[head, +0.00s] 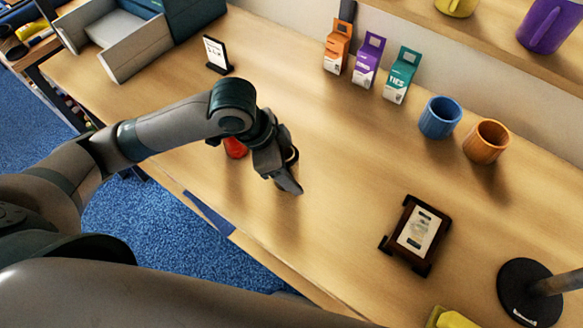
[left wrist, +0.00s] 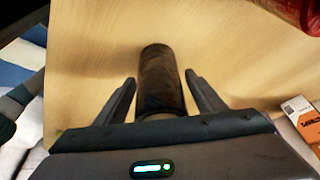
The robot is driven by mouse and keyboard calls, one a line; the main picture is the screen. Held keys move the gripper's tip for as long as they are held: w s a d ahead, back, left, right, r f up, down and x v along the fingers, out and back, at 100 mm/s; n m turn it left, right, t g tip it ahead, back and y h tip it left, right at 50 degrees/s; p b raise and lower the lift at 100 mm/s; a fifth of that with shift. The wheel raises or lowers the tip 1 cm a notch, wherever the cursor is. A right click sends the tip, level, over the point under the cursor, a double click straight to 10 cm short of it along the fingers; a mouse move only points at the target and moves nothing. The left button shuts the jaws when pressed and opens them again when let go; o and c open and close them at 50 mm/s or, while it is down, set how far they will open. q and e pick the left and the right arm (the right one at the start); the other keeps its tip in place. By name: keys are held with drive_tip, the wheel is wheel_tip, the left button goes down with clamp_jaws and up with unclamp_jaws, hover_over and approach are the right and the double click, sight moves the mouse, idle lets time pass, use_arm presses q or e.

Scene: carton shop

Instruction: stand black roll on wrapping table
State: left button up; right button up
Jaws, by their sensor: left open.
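A black roll (left wrist: 162,80) shows in the left wrist view, between the two fingers of my left gripper (left wrist: 158,92). The fingers are open, with a gap on each side of the roll. A paler end of the roll shows close to the gripper body. In the head view my left gripper (head: 287,178) points down over the wooden table (head: 340,160), near its front edge. There the roll is mostly or wholly hidden by the gripper. I cannot tell whether its far end touches the table. My right gripper is not in view.
A red object (head: 236,148) stands close behind my left wrist. Orange (head: 337,47), purple (head: 368,59) and teal (head: 402,75) cartons, a blue mug (head: 440,118) and an orange mug (head: 486,142) line the back. A dark-framed card (head: 416,234) lies right. The table between is clear.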

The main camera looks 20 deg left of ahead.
use_arm(q)
drive_tip(key=v, duration=1)
drive_tip(key=shift+a+r+b, duration=0.1)
drive_tip(key=shift+b, duration=0.2)
drive_tip(key=shift+s+a+r, duration=0.15)
drive_tip(key=shift+a+r, duration=0.05)
drive_tip(key=shift+r, duration=0.35)
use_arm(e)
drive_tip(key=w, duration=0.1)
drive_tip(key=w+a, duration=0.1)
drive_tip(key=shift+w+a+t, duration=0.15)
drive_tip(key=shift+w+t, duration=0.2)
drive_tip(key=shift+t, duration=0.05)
